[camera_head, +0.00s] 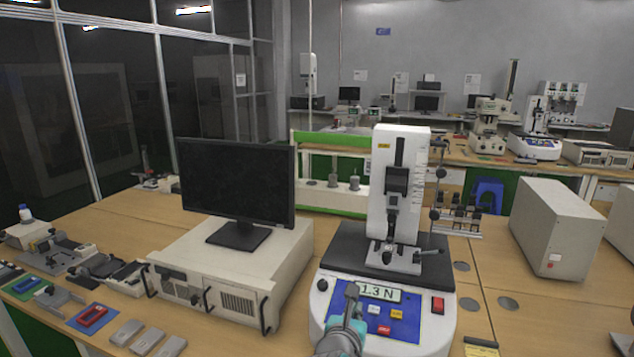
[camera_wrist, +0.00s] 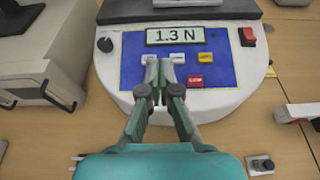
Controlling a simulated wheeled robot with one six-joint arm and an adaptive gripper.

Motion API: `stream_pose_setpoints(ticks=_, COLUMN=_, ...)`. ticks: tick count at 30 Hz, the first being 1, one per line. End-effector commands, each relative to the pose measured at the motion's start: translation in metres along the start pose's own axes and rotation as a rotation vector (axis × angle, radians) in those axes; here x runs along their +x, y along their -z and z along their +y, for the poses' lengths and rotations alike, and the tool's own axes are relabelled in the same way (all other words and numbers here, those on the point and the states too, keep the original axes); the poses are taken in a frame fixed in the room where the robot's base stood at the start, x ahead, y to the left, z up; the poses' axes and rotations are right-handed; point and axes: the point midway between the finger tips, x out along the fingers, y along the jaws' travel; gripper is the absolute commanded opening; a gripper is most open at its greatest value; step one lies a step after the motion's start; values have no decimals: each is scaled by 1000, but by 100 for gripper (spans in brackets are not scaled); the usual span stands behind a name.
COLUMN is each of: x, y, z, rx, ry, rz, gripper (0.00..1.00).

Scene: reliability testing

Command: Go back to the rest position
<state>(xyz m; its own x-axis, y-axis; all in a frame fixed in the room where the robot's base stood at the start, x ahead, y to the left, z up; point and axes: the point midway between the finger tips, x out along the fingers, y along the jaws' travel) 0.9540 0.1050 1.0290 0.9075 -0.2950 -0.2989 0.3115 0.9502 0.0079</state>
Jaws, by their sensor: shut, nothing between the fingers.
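My gripper (camera_wrist: 165,76) is shut and empty, with its fingertips over the blue control panel of the force tester (camera_head: 401,212). In the wrist view the fingertips are in front of the panel's white buttons, below the display (camera_wrist: 188,35), which reads 1.3 N. I cannot tell whether they touch a button. A yellow button (camera_wrist: 205,57) and a red button (camera_wrist: 195,82) lie to the right of the fingertips. In the head view my gripper (camera_head: 351,290) comes up from the bottom edge, and its fingertips partly cover the left end of the display.
A dark monitor (camera_head: 237,185) on a beige case (camera_head: 232,277) stands left of the tester. Small fixtures and a red-and-blue block (camera_head: 92,316) lie at the left front. A grey box (camera_head: 558,229) stands at right. The table between tester and box is mostly clear.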

Motion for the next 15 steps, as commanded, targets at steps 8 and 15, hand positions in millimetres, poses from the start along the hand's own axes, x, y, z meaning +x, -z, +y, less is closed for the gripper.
stream_pose_setpoints(ticks=8, x=-1, y=27, z=-11, rx=79, ry=-20, rz=5, gripper=0)
stream_pose_setpoints(ticks=15, x=-4, y=62, z=-24, rx=192, ry=-51, rz=15, gripper=0)
